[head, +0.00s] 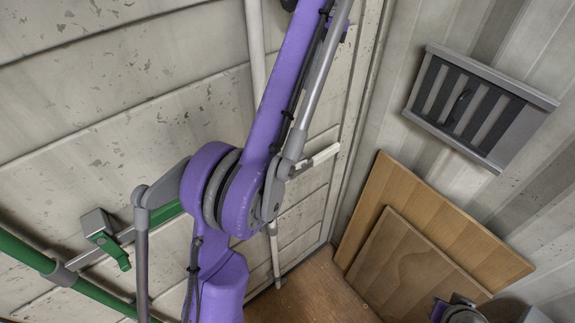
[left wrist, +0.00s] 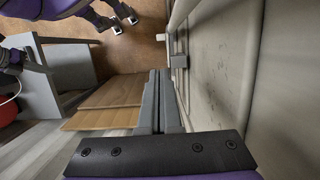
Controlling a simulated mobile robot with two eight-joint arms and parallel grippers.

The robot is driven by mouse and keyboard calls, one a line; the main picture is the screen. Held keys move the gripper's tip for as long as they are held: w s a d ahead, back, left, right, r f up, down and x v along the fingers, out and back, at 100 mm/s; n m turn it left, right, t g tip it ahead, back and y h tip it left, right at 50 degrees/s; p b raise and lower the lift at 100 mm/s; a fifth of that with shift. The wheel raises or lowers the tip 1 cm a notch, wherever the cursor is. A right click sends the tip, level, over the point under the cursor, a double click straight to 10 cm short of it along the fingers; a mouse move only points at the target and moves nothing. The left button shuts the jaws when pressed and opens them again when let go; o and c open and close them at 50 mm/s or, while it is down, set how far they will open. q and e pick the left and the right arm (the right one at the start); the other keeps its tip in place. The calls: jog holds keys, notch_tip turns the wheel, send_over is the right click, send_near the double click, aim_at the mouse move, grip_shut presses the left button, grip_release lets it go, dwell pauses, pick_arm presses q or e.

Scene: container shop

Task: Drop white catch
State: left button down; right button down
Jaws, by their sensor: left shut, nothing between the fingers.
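The white locking bar (head: 257,45) runs down the pale container door in the head view. A white handle (head: 318,158) sticks out beside it, right of my purple arm. My arm hides the middle of the bar and the handle's inner end, so I cannot tell how the catch sits. In the left wrist view, a pale bar (left wrist: 187,12) and a small grey bracket (left wrist: 179,61) show along the door. My left gripper (left wrist: 158,78) is shut and empty, its fingers pointing along the door. It is apart from the bracket.
A green bar (head: 95,296) with a green catch (head: 117,252) is at the lower left of the door. Wooden boards (head: 425,215) lean on the corrugated wall, below a grey vent (head: 475,105). A grey table (left wrist: 60,70) and red bucket (left wrist: 8,110) stand left.

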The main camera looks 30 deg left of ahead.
dwell(0.4)
